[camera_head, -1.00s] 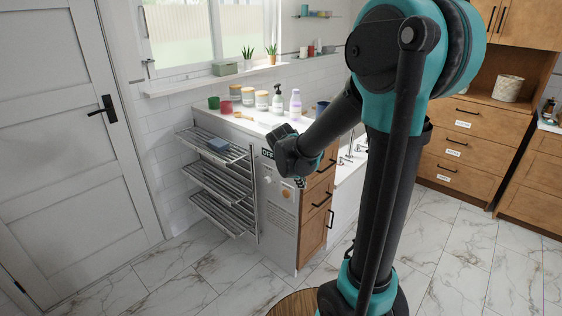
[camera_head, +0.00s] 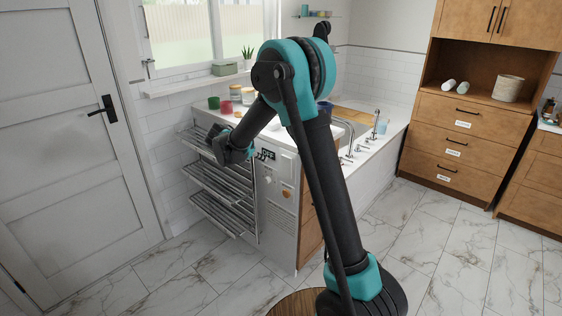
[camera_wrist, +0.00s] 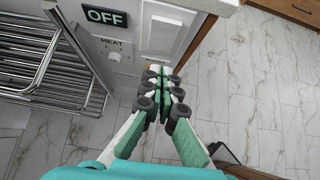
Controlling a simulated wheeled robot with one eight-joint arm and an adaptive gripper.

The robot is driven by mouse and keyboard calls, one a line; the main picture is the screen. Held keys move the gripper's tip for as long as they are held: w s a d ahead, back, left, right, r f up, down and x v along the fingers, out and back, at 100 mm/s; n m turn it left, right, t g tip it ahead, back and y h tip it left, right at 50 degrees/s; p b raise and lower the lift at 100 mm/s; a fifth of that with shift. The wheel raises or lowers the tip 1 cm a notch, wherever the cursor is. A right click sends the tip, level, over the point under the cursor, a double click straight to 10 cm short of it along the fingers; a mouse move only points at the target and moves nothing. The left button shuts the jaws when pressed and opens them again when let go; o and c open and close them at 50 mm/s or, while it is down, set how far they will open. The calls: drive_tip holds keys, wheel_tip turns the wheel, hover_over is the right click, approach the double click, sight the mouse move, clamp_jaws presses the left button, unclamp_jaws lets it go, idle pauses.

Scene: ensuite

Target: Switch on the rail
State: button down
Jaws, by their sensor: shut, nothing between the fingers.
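The rail (camera_head: 222,190) is a metal rack of several tiers on the side of a white-topped cabinet. It also shows at the left of the wrist view (camera_wrist: 48,62). The panel beside it carries a black sign reading OFF (camera_wrist: 105,16) and a HEAT label (camera_wrist: 112,42) with a small light knob (camera_wrist: 114,56) below. In the head view, a pale round knob (camera_head: 267,178) sits on this panel. My gripper (camera_wrist: 160,78) is shut and empty, pointing at the panel's lower right in the wrist view. In the head view, my gripper (camera_head: 222,146) overlaps the rail's top tier.
Pots and jars (camera_head: 236,93) stand on the cabinet top. A white door (camera_head: 78,130) is at the left and a bathtub (camera_head: 372,165) behind the cabinet. Wooden drawers (camera_head: 460,145) stand at the right. The marble floor (camera_head: 190,285) in front is clear.

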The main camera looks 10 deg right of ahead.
approach(286, 161)
drive_tip(key=f, duration=0.1)
drive_tip(key=w+d+f, duration=0.1)
drive_tip(key=f, duration=0.1)
drive_tip(key=w+d+f, duration=0.1)
drive_tip(key=shift+w+d+f, duration=0.2)
drive_tip(key=shift+f, duration=0.15)
drive_tip(key=shift+w+d, duration=0.35)
drive_tip(key=shift+d, duration=0.05)
drive_tip(key=shift+d+r, duration=0.1)
drive_tip(key=shift+w+d+g+y, duration=0.3)
drive_tip(key=shift+w+d, duration=0.05)
drive_tip(key=shift+a, duration=0.1)
drive_tip(key=shift+r, duration=0.15)
